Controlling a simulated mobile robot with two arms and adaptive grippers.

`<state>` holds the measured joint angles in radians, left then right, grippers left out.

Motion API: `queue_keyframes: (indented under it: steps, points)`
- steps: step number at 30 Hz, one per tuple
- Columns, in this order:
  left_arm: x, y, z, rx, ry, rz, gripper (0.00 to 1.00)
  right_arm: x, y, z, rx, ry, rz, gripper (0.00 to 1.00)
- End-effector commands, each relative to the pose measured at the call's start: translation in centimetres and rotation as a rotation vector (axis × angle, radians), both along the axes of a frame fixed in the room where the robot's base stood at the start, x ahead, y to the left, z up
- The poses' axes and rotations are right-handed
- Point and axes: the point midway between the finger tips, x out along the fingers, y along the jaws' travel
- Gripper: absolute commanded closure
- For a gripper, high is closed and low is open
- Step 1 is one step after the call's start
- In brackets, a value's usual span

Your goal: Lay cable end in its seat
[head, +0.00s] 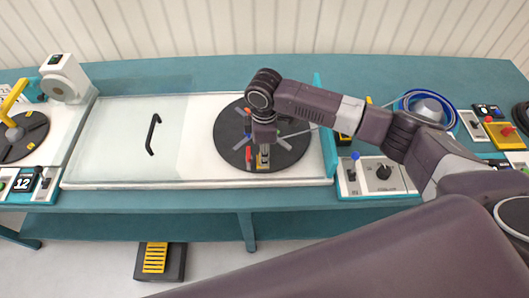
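My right gripper (264,157) points down over a dark round disc (293,152) with grey spokes, set in the white bed. Its fingers are small, and whether they are open or hold something is unclear. A small orange-red piece (248,157) shows beside them on the disc. A blue cable coil (405,103) lies around a grey dome (427,107) at the right, partly behind my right arm. I cannot make out a loose cable end or its seat; the gripper and arm hide part of the disc. My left gripper is not in view.
A clear cover (110,140) with a black handle (153,134) spans the bed's left part. A yellow crank (13,103) stands far left. A control panel (372,176) with a blue-tipped lever and dark knob sits right of the bed. A yellow-topped pedal (155,257) is on the floor.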

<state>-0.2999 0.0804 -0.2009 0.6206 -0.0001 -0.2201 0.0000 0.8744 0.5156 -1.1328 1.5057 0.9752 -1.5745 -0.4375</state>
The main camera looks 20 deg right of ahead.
Motion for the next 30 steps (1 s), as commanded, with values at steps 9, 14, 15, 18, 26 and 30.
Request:
queue_keyframes:
  steps: [9, 14, 15, 18, 26, 30]
  points:
    - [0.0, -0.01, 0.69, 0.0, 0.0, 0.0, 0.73, -0.01, 0.05, -0.12, 0.001, 0.0, 0.0, 0.97]
    - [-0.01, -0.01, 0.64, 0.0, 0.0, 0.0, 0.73, 0.0, 0.05, -0.17, 0.001, 0.0, 0.0, 0.97]
    - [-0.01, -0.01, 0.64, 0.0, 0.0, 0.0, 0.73, 0.0, 0.04, -0.17, 0.001, 0.0, 0.0, 0.75]
    - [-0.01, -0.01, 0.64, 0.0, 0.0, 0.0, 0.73, 0.0, 0.04, -0.17, 0.001, 0.0, 0.0, 0.64]
    - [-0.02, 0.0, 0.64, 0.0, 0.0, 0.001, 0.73, -0.01, 0.04, -0.16, 0.0, 0.0, 0.0, 0.56]
    - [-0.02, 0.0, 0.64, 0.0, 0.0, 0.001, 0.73, -0.01, 0.04, -0.17, 0.0, 0.0, 0.0, 0.56]
